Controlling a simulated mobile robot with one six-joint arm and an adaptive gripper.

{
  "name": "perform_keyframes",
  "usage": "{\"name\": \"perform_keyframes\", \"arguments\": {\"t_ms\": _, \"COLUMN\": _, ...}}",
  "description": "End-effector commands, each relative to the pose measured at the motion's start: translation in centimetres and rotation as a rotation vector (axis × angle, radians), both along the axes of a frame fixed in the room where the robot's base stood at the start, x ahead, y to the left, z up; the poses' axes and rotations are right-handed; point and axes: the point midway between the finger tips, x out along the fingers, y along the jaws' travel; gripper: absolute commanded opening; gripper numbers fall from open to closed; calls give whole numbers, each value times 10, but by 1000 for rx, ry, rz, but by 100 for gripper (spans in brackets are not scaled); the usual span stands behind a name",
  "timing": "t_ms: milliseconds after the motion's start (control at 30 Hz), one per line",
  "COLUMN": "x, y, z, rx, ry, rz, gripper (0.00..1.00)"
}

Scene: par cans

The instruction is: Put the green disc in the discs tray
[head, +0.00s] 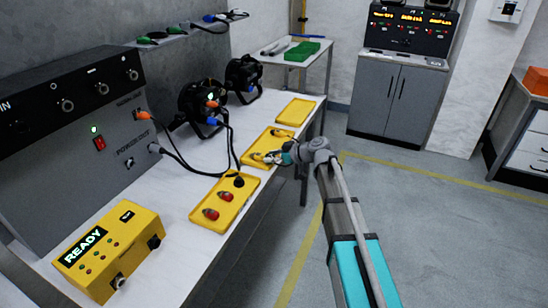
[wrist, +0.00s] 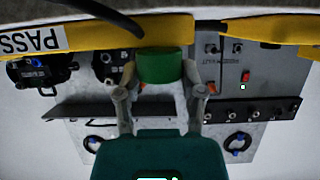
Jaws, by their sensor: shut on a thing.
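In the wrist view, my gripper (wrist: 160,85) is shut on the green disc (wrist: 160,66), which sits between its two fingers. In the head view, my gripper (head: 277,157) is at the right side of the middle yellow tray (head: 283,131), and I cannot make out the disc there. Yellowish pieces lie in that tray. The front yellow tray (head: 232,211) holds two red-topped pieces and a dark one. The far yellow tray (head: 297,110) looks empty. I cannot read which one is the discs tray.
A yellow READY box (head: 112,248) and a dark control panel (head: 75,110) stand at the left of the bench. Black lamps (head: 203,104) stand behind the trays, with cables running near them. A green tray (head: 303,51) lies on the back table.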

Motion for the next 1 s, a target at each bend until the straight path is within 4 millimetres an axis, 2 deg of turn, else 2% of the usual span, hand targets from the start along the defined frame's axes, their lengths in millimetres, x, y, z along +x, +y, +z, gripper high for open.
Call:
{"name": "perform_keyframes", "arguments": {"t_ms": 33, "x": 0, "y": 0, "z": -2, "rx": 0, "ry": 0, "rz": 0, "gripper": 19}}
{"name": "perform_keyframes", "arguments": {"t_ms": 67, "x": 0, "y": 0, "z": -2, "rx": 0, "ry": 0, "rz": 0, "gripper": 53}}
{"name": "perform_keyframes", "arguments": {"t_ms": 233, "x": 0, "y": 0, "z": -1, "rx": 0, "ry": 0, "rz": 0, "gripper": 85}}
{"name": "perform_keyframes", "arguments": {"t_ms": 733, "x": 0, "y": -1, "z": 1, "rx": 0, "ry": 0, "rz": -1, "gripper": 86}}
{"name": "perform_keyframes", "arguments": {"t_ms": 967, "x": 0, "y": -1, "z": 10, "rx": 0, "ry": 0, "rz": -1, "gripper": 86}}
{"name": "perform_keyframes", "arguments": {"t_ms": 1000, "x": -2, "y": -6, "z": 12, "rx": 0, "ry": 0, "rz": -2, "gripper": 86}}
